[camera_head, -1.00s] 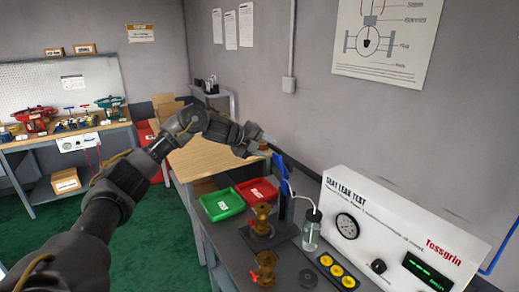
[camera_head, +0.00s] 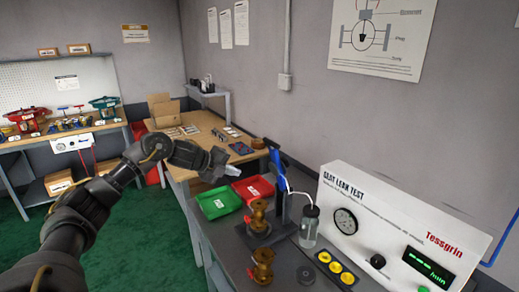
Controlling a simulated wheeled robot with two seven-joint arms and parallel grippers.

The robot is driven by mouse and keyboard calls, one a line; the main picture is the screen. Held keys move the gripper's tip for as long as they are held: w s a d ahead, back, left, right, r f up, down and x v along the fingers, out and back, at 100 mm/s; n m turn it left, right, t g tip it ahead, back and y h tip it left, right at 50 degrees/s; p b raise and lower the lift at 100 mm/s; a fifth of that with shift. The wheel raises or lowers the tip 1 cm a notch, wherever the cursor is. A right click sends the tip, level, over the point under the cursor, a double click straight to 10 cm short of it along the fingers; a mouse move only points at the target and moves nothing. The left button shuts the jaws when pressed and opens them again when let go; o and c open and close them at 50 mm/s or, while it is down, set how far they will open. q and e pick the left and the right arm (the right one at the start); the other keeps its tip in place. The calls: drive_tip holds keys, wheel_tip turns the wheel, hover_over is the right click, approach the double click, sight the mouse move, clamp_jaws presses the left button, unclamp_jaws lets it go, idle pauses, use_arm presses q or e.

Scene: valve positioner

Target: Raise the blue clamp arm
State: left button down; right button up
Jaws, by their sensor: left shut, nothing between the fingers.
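The blue clamp arm (camera_head: 278,168) stands steeply raised on its dark clamp stand (camera_head: 283,207), its upper end leaning to the left. A brass valve body (camera_head: 259,214) sits on the stand's base, below and left of the blue arm. My left gripper (camera_head: 232,171) is shut and empty. It is to the left of the blue arm, apart from it, above the green and red trays. My right gripper is not in view.
A green tray (camera_head: 218,204) and a red tray (camera_head: 253,190) lie left of the stand. A bottle with a tube (camera_head: 309,229) and the seat leak test panel (camera_head: 395,222) stand to the right. Another brass valve (camera_head: 262,265) is in front.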

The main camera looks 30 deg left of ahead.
use_arm(q)
drive_tip(key=s+r+t+h+b, duration=0.15)
drive_tip(key=s+r+t, duration=0.3)
drive_tip(key=r, duration=0.55)
drive_tip(key=d+p+x, duration=0.1)
drive_tip(key=p+x, duration=0.6)
drive_tip(key=x, duration=0.6)
drive_tip(key=shift+d+r+n+g+h, duration=0.2)
drive_tip(key=shift+r+n+g+h, duration=0.1)
drive_tip(key=shift+n+g+h, duration=0.1)
drive_tip(key=shift+w, duration=0.1)
